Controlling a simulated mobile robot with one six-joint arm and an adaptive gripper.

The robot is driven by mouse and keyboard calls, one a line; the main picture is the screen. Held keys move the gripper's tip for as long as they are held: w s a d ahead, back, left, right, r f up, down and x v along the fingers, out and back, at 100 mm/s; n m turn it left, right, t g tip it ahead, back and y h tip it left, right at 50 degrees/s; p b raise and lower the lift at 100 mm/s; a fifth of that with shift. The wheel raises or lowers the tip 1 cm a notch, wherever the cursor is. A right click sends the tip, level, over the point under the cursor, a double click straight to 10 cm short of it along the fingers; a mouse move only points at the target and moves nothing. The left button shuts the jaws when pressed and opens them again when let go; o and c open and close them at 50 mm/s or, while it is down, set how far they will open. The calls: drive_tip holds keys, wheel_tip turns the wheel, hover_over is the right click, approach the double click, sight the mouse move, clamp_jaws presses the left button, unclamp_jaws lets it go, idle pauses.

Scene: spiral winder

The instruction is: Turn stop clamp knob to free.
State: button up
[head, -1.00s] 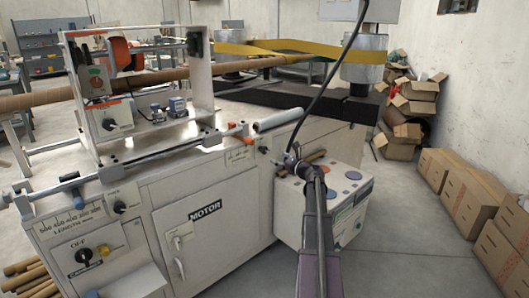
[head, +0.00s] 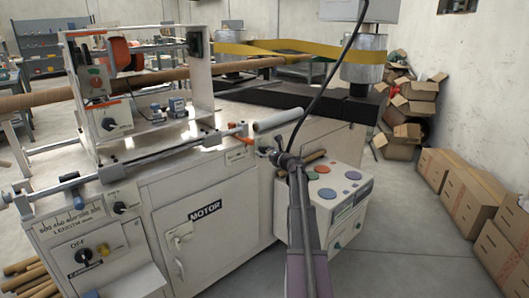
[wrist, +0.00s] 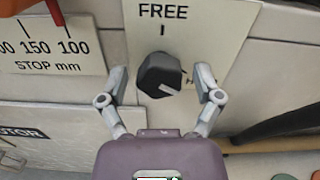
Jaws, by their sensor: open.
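The stop clamp knob (wrist: 158,74) is black and faceted, on a pale plate (wrist: 215,30) marked FREE above it. Its light pointer line is turned to the lower right, toward a mostly hidden label starting with H, not up at FREE. My gripper (wrist: 161,80) is open, with one finger on each side of the knob and a visible gap to both. In the head view my gripper (head: 274,154) is at the machine's front panel near its right end and covers the knob there.
A STOP mm scale (wrist: 45,45) lies left of the knob. A MOTOR door (head: 205,225) is at lower left.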

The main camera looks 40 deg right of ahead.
drive_tip(key=c, duration=1.1)
drive_tip(key=shift+c, duration=0.2)
drive_tip(key=shift+n, duration=0.5)
drive_tip(key=n, duration=1.7)
drive_tip(key=shift+r, duration=0.1)
drive_tip(key=n, duration=0.6)
drive_tip(key=shift+w, duration=0.1)
